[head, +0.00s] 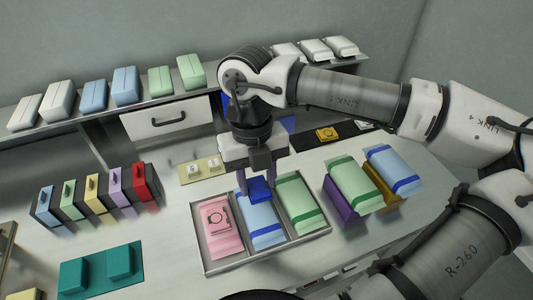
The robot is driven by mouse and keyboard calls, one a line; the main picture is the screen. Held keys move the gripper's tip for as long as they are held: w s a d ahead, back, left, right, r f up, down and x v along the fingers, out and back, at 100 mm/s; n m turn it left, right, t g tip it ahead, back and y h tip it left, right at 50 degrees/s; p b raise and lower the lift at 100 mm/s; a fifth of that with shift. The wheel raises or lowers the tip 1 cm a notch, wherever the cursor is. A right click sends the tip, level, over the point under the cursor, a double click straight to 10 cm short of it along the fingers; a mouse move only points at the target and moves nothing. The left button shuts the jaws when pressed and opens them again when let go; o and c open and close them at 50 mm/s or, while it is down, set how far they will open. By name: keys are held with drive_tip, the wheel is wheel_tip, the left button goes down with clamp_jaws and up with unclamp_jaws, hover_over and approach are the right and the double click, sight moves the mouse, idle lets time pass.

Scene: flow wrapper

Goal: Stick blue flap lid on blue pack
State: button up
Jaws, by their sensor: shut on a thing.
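The blue flap lid (260,189) is a small dark blue piece between the fingertips of my gripper (257,178), which is shut on it. The lid is over the upper part of a light blue pack (262,218) with a dark blue band near its lower end. This pack lies in the middle compartment of a grey tray (270,250). I cannot tell whether the lid touches the pack. My gripper points down and hides the pack's far end.
A pink pack (221,228) with a lid lies in the left compartment, a green pack (300,200) in the right. Banded green (354,185) and blue (394,168) packs stand right of the tray. Coloured blocks (97,195) and teal pads (97,272) are left. A shelf (60,128) is behind.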

sight(257, 208)
drive_tip(key=shift+s+a+f, duration=0.15)
drive_tip(key=shift+s+f, duration=0.1)
drive_tip(key=shift+f+b, duration=1.4)
drive_tip(key=shift+f, duration=1)
drive_tip(key=shift+w+f+b, duration=0.1)
drive_tip(key=shift+f+b, duration=0.15)
drive_tip(key=shift+b, duration=0.3)
drive_tip(key=shift+f+b, duration=0.3)
drive_tip(key=shift+b, duration=0.35)
drive_tip(key=o, duration=1)
drive_tip(key=shift+r, duration=0.1)
drive_tip(key=r, duration=0.4)
drive_tip(key=w+r, duration=0.1)
drive_tip(key=r, duration=0.4)
drive_tip(key=w+r, duration=0.1)
drive_tip(key=r, duration=0.3)
drive_tip(key=shift+a+r, duration=0.25)
drive_tip(key=shift+a, duration=0.05)
drive_tip(key=shift+s, duration=0.1)
